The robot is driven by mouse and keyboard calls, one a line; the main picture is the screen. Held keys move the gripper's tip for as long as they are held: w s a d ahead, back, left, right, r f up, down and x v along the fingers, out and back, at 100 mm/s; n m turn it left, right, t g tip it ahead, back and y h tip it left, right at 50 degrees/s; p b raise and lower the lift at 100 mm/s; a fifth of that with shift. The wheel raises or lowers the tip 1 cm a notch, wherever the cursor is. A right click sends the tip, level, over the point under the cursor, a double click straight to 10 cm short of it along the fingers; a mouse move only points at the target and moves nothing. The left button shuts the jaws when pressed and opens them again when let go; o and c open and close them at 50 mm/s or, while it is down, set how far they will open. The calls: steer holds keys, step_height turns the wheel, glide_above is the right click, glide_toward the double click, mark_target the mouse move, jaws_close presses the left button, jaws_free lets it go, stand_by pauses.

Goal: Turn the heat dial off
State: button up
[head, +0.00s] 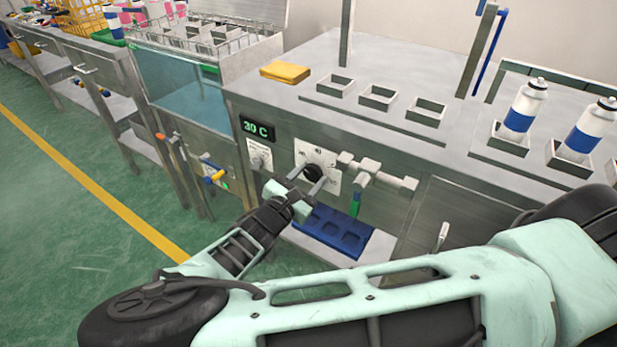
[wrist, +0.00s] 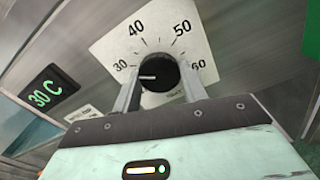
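The heat dial is a round black knob (head: 313,173) on a white numbered plate (head: 330,160) on the front of the steel bench. In the wrist view the knob (wrist: 158,75) sits in front of the plate (wrist: 185,35), which reads 30, 40, 50 and 60. Its white pointer mark points left, a little below the 30. My gripper (head: 303,180) is at the dial, with one finger on each side of the knob in the wrist view (wrist: 160,95). The fingers look spread around the knob; I cannot tell whether they touch it. A green display (head: 257,129) reads 30 C.
A valve with a green handle (head: 355,204) is just right of the dial. A blue tray (head: 334,232) lies on a shelf below. A water tank (head: 185,88) is to the left. Two white and blue cans (head: 526,108) stand on the bench top.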

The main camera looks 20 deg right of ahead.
steer(key=c, duration=0.4)
steer(key=shift+r, duration=0.1)
steer(key=n+p, duration=0.3)
steer(key=shift+r+n+p, duration=0.1)
steer(key=shift+n+p, duration=0.2)
steer(key=shift+p, duration=0.05)
steer(key=n+p, duration=0.2)
steer(key=n, duration=0.2)
steer(key=shift+s+n, duration=0.1)
steer(key=shift+n, duration=0.2)
steer(key=shift+n+p, duration=0.7)
steer(key=shift+n, duration=1.1)
steer(key=o, duration=1)
